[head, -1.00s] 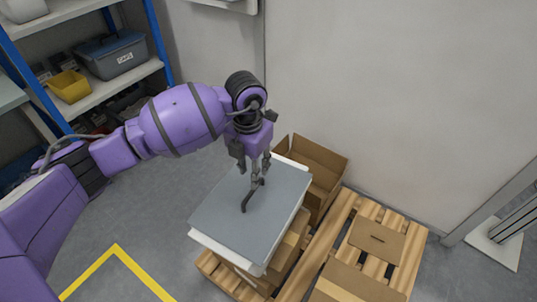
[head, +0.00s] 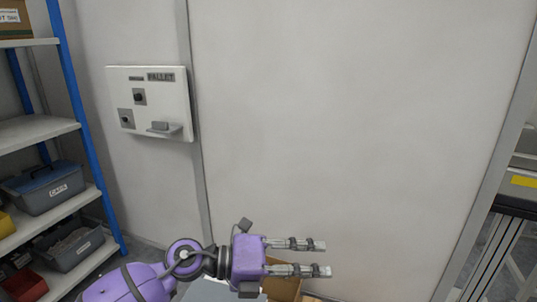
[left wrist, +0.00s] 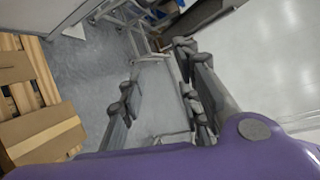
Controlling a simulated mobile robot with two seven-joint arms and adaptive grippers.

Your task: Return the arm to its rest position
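My left arm comes in at the bottom of the head view. Its purple gripper (head: 318,257) lies level and points right, with its two grey fingers spread apart and nothing between them. In the left wrist view, the two fingers of the left gripper (left wrist: 157,80) are also apart, with only floor between them. My right gripper is in neither view.
A blue-post shelf (head: 88,150) with bins stands at left. A white wall panel labelled PALLET (head: 150,102) hangs behind. A cardboard box (head: 287,287) shows below the gripper. The wooden pallet (left wrist: 18,88) shows in the wrist view.

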